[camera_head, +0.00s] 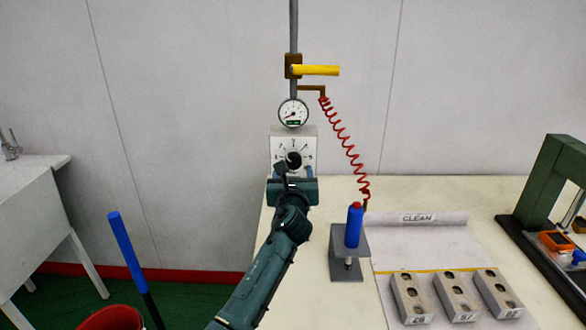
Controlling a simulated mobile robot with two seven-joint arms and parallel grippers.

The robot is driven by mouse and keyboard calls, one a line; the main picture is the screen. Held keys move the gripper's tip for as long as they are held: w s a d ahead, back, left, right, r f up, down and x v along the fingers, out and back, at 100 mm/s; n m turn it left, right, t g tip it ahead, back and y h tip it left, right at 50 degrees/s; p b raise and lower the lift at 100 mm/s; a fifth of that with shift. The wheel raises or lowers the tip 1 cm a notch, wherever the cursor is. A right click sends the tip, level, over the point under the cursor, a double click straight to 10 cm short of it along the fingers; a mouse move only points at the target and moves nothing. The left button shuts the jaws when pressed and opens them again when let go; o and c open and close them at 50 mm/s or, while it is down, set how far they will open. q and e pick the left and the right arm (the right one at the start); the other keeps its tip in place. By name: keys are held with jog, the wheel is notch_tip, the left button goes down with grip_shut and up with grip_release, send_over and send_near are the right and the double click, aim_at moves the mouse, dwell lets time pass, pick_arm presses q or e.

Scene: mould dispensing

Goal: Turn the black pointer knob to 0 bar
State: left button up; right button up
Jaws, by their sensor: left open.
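The black pointer knob (293,159) sits on the white dial plate (305,142) of a grey box at the back edge of the table. Printed marks fan out around the knob, but their numbers are too small to read. The knob's pointer direction is unclear. My left gripper (294,172) is open, just in front of and below the knob, overlapping the lower part of the plate. I cannot tell whether its fingers touch the knob. My right gripper is out of view.
A yellow lever (317,70) sits on the pipe above the gauge. A red coiled hose (344,140) hangs to the right, near a blue nozzle (353,226) in a grey stand (337,262). Several metal moulds (411,298) lie on the "CLEAN" mat (393,257).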

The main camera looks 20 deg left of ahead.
aim_at(293, 164)
pick_arm(q)
jog(key=x, duration=0.3)
jog(key=shift+w, duration=0.3)
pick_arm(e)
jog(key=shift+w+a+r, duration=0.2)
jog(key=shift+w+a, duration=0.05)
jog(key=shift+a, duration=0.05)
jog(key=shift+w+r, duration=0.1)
pick_arm(q)
jog(key=shift+c, duration=0.9)
jog(key=c, duration=0.8)
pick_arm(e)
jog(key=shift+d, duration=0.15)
